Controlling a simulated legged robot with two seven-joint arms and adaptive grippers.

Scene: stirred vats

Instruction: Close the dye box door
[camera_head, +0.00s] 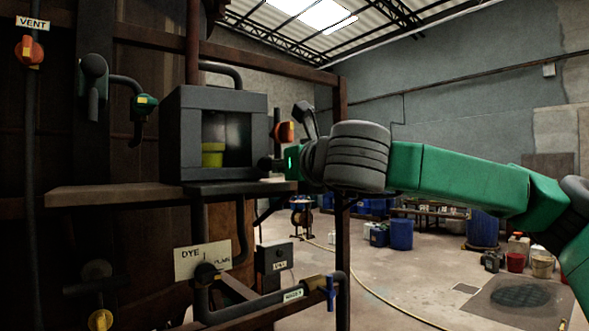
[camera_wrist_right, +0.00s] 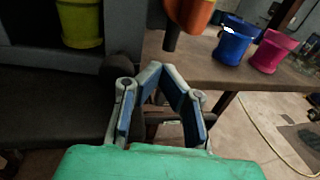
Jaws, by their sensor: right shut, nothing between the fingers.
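The dye box (camera_head: 173,135) is a dark grey box on a shelf, with its front opening uncovered. A yellow-green cup (camera_head: 212,155) stands inside; the cup also shows in the right wrist view (camera_wrist_right: 80,22). I cannot clearly make out the door panel in either view. My right gripper (camera_head: 265,164) is just right of the box's front at about the height of the cup. In the right wrist view, its blue-padded fingers (camera_wrist_right: 157,70) meet at the tips, shut and empty. I cannot tell whether they touch anything. My left gripper is out of view.
The shelf (camera_head: 115,195) runs under the box. An orange valve handle (camera_head: 285,131) is close beside my right wrist. A blue cup (camera_wrist_right: 232,42) and a pink cup (camera_wrist_right: 274,50) stand right of the gripper. Pipes and a DYE sign (camera_head: 202,261) are below.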

